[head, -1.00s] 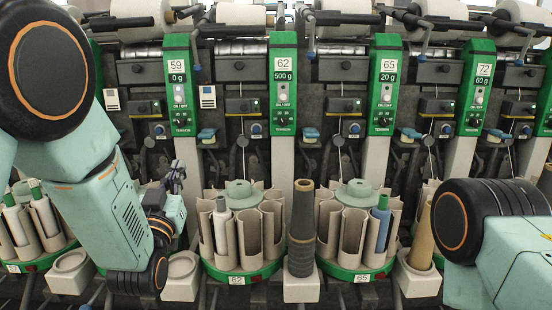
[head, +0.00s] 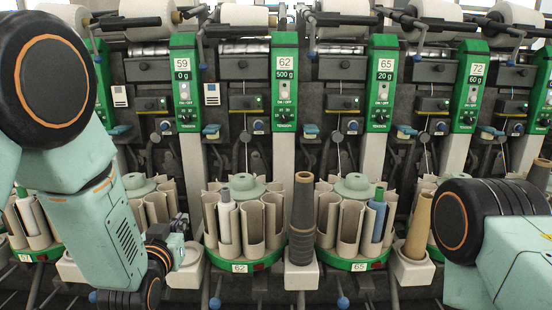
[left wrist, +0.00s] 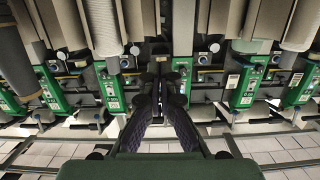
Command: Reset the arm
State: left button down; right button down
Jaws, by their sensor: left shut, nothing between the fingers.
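My left arm comes down the left side of the head view. Its gripper (head: 180,232) is small and partly hidden behind my wrist, low in front of the machine, between the carousel at the left and the one marked 62. In the left wrist view the two fingers of the left gripper (left wrist: 160,85) meet at their tips with nothing between them. My right arm fills the lower right corner of the head view; its gripper is out of the picture.
The green-rimmed carousel 62 (head: 240,266) and carousel 65 (head: 358,265) hold bobbins in beige tubes. A dark cone (head: 302,215) and a tan cone (head: 419,225) stand on pegs in front. The green panel 62 (head: 284,100) rises behind.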

pick_arm(q)
jog(key=s+a+f+g, duration=0.2)
jog(key=s+f+g, duration=1)
jog(key=s+f, duration=1.4)
jog(key=s+f+g, duration=0.4)
jog(key=s, duration=1.3)
jog(key=shift+d+f+n+g, duration=0.15)
jog(key=shift+n+g, duration=0.15)
